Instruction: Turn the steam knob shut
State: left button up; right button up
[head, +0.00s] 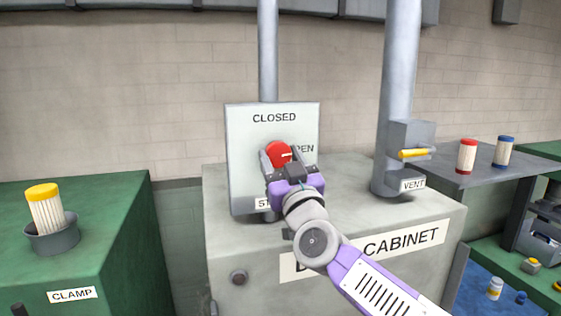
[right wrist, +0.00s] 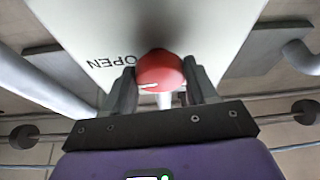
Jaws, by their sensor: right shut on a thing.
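The red steam knob (head: 277,152) is on an upright pale panel (head: 244,150) marked CLOSED above it and OPEN to its right. A label below the knob is mostly hidden by my arm. My right gripper (head: 287,164) is at the knob, its fingers on either side. In the right wrist view my right gripper (right wrist: 160,88) is shut on the red knob (right wrist: 160,66). My left gripper is not in view.
The panel stands on a grey cabinet (head: 240,240) with a lettered front. A pipe with a yellow-handled VENT valve (head: 413,153) stands to the right. A green bench (head: 100,210) with a bobbin in a CLAMP cup is at left. Two bobbins stand on a grey table (head: 435,160) at right.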

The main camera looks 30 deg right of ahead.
jog(key=n+y+b, duration=0.1)
jog(key=n, duration=0.2)
jog(key=shift+d+f+n+y, duration=0.1)
jog(key=shift+n+y, duration=0.2)
jog(key=shift+y, duration=0.1)
jog(key=n+y+b, duration=0.1)
jog(key=n+b, duration=0.1)
jog(key=n+y+b, duration=0.1)
jog(key=n+b, duration=0.2)
jog(key=shift+y, duration=0.4)
jog(key=n+g+y+b, duration=0.1)
jog(key=n, duration=0.2)
jog(key=shift+b, duration=0.4)
jog(key=shift+r+n, duration=0.2)
jog(key=shift+n, duration=0.4)
jog(key=shift+d+r+n+g+y, duration=0.15)
jog(key=shift+n+g+y, duration=0.3)
jog(key=shift+n, duration=0.55)
jog(key=n+p, duration=0.1)
jog(key=n+g+p, duration=0.1)
jog(key=n, duration=0.1)
jog(key=shift+s+r+n+y, duration=0.1)
jog(key=shift+r+n+y, duration=0.05)
jog(key=shift+n+y, duration=0.2)
jog(key=shift+n+g+p, duration=0.65)
jog(key=shift+n, duration=0.4)
jog(key=o, duration=1)
